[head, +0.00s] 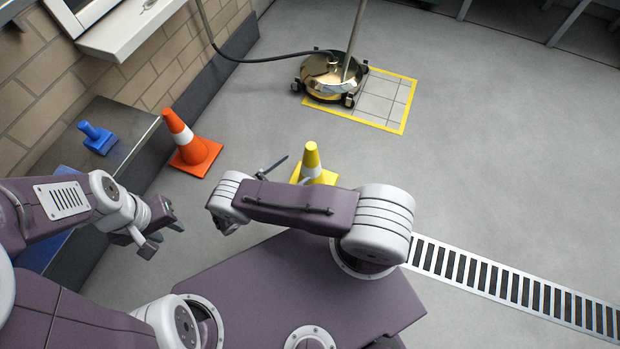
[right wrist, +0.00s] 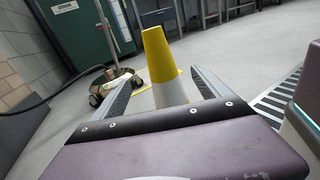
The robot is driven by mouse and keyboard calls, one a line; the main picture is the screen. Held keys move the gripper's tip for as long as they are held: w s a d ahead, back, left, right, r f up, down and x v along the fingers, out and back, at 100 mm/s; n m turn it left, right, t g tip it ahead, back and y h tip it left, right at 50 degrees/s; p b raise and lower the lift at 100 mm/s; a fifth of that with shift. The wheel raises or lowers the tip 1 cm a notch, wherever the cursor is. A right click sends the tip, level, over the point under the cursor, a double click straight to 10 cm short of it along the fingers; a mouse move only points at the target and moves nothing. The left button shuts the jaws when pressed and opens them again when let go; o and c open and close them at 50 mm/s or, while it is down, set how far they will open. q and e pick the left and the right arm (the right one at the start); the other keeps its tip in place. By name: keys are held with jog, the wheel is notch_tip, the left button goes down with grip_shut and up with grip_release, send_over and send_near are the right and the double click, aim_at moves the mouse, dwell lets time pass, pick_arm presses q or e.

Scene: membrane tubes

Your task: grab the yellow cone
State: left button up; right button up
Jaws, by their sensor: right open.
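The yellow cone (head: 312,158), with a white band and a yellow square base, stands upright on the floor; my right arm hides the front of its base in the head view. In the right wrist view the cone (right wrist: 161,58) rises between the two fingers of my right gripper (right wrist: 167,71), which is open; I cannot tell whether they touch it. In the head view one finger of the right gripper (head: 274,167) shows left of the cone, the rest hidden behind my arm. My left gripper (head: 167,239) is open and empty, well left of the cone.
An orange cone (head: 194,151) stands beside a dark bench (head: 125,119) holding a blue object (head: 97,138). A round polished machine (head: 335,76) with a hose stands by a yellow-framed floor grid (head: 388,104). A drain grate (head: 515,290) crosses the right; open floor lies beyond.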

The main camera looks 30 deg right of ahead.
aim_at(304, 171)
jog(key=shift+n+t, duration=0.5)
jog(key=shift+n, duration=0.1)
jog(key=f, duration=0.1)
jog(key=s+f+b, duration=0.1)
jog(key=f, duration=0.1)
jog(key=f+b, duration=0.1)
jog(key=f, duration=0.1)
jog(key=shift+s+a+f, duration=0.15)
jog(key=shift+s+a, duration=0.1)
jog(key=shift+a, duration=0.15)
jog(key=b+x, duration=0.1)
jog(key=x, duration=0.3)
jog(key=b+x, duration=0.3)
jog(key=x, duration=0.1)
jog(key=shift+w, duration=0.15)
jog(key=shift+w+d+r, duration=0.15)
jog(key=shift+d+r, duration=0.05)
jog(key=shift+d, duration=0.3)
pick_arm(q)
notch_tip(304, 171, down, 8)
pick_arm(e)
grip_shut()
